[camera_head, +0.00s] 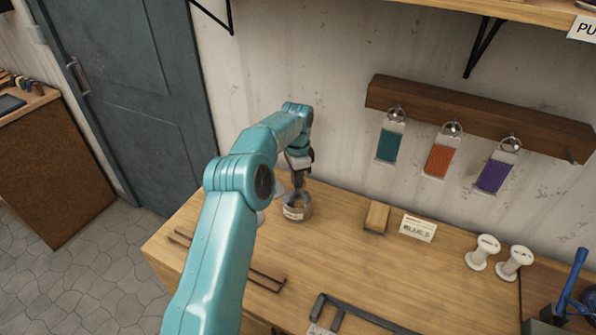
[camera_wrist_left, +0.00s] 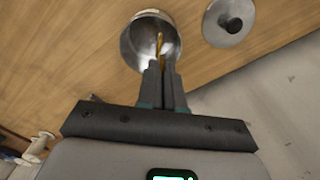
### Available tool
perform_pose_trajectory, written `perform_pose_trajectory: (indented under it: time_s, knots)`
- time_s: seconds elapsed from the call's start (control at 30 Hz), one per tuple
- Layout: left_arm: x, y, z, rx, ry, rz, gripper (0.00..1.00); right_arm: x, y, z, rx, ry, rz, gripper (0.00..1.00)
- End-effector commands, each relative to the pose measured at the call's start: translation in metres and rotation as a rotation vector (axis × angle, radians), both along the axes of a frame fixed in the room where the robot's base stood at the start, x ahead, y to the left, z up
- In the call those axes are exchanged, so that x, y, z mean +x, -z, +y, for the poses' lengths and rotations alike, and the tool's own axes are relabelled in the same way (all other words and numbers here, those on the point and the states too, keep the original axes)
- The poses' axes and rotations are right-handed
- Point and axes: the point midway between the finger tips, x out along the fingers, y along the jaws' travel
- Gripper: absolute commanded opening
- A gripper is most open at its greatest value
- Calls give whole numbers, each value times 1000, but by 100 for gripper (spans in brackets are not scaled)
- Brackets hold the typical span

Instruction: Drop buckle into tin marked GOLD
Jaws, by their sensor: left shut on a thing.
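My left gripper (camera_head: 299,182) points down over a small round metal tin (camera_head: 297,213) near the back of the wooden workbench. In the left wrist view its fingers (camera_wrist_left: 161,70) are shut on a thin gold-coloured buckle (camera_wrist_left: 159,43). The buckle's tip shows over the open mouth of the tin (camera_wrist_left: 131,45). The tin has a pale label on its front, too small to read. I cannot tell whether the buckle touches the tin. My right gripper is not in view.
A lid with a dark knob (camera_wrist_left: 215,30) lies beside the tin. A wooden block (camera_head: 377,217), a card (camera_head: 419,228) and two white spools (camera_head: 483,252) stand to the right. Dark strips lie in front. Coloured samples hang on the wall rail (camera_head: 470,118).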

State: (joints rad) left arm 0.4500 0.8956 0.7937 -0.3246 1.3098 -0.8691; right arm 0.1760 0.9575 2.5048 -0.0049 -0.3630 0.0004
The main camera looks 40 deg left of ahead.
Motion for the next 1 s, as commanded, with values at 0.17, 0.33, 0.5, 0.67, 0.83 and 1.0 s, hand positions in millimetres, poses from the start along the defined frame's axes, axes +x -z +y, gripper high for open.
perform_pose_trajectory:
  time_s: [0.17, 0.33, 0.5, 0.67, 0.83, 1.0]
  knots:
    - [1, 24, -1, 0, -1, 0, 0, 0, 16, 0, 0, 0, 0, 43]
    - [2, 31, -1, 1, -2, 0, 0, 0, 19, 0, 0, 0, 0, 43]
    - [2, 30, -1, 1, -3, 0, 0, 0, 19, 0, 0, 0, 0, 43]
    - [2, 30, -1, 1, -3, 0, 26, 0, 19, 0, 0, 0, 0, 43]
    - [2, 30, -1, 1, -3, 0, 36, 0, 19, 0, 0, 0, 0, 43]
    - [2, 29, -1, 0, -3, -1, 36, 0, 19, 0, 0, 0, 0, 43]
